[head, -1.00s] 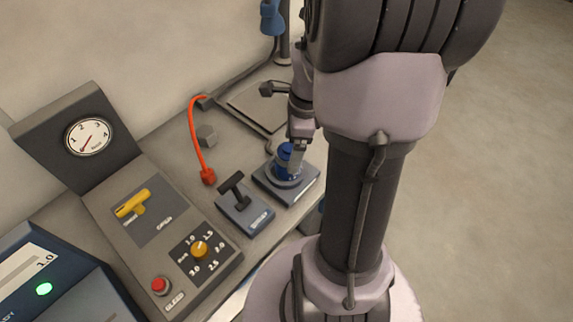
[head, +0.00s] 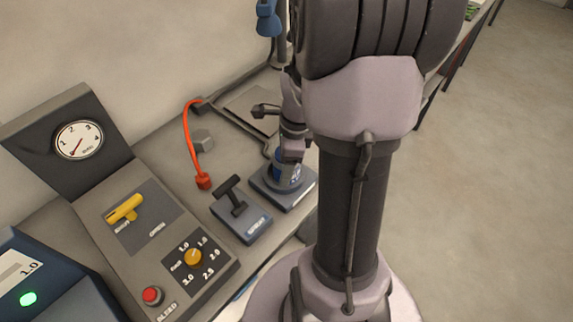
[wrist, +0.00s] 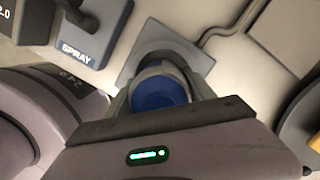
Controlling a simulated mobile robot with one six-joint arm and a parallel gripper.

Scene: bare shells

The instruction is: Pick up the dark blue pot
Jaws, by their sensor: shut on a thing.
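The dark blue pot (head: 277,168) stands in a round grey holder on a square grey-blue base (head: 297,195), right of the black-handled SPRAY lever (head: 236,205). My gripper (head: 288,172) is over the pot from above, partly hiding it. In the wrist view the pot's blue round top (wrist: 158,92) sits between the two fingers of my gripper (wrist: 157,97), which are shut on it. The grey base (wrist: 122,72) shows beyond it. I cannot tell whether the pot has left its holder.
A console with a gauge (head: 79,139), yellow handle (head: 125,207), orange knob (head: 193,257) and red button (head: 152,295) stands at left. Open floor is at right.

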